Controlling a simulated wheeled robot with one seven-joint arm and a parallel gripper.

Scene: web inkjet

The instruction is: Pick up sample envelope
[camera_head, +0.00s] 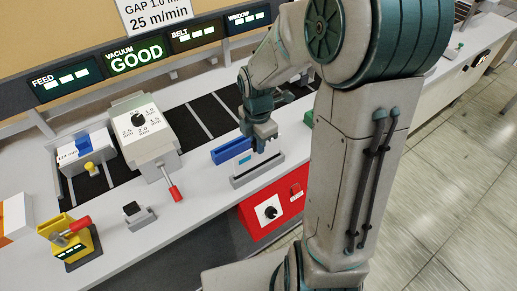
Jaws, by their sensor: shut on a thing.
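My gripper (260,145) points down over the counter, at a grey slotted holder (258,171) with a pale upright back. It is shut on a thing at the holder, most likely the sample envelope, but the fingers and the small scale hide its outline. A blue strip-like piece (231,149) stands just left of the fingers, behind the holder. I cannot tell whether the held thing is clear of the holder.
A grey box with a dial (145,133) and red-handled lever (175,192) stands left. A small black-topped block (134,213) and a yellow device (70,242) are nearer. A red switch panel (272,212) is on the counter front. Display panels (137,57) line the back.

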